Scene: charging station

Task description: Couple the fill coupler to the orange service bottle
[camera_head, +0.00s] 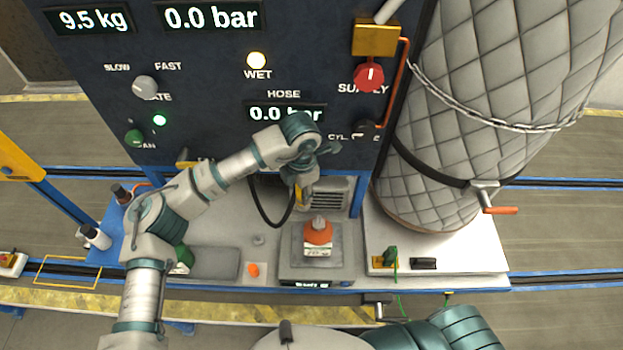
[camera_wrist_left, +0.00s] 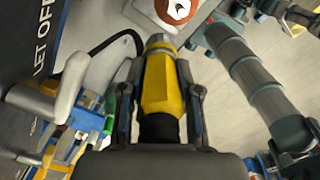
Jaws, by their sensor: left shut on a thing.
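The orange service bottle (camera_head: 318,232) stands upright on a grey square plate (camera_head: 293,270) on the bench, with a pale label on its front and a small top fitting. My left gripper (camera_head: 304,198) is shut on the yellow fill coupler (camera_wrist_left: 158,85), whose metal nose points away from the wrist between the two fingers (camera_wrist_left: 160,100). In the head view the coupler is small and partly hidden by the gripper. It is above and behind the bottle, apart from it. My right arm (camera_head: 440,332) shows at the lower right; its gripper is not clear.
A black hose (camera_head: 268,212) loops beside my left gripper. The dark panel (camera_head: 215,110) with displays and knobs stands behind. A quilted tank (camera_head: 470,110) with a crank handle (camera_head: 500,210) stands at the right. A grey tray (camera_head: 213,263) and an orange piece (camera_head: 253,269) lie left of the bottle.

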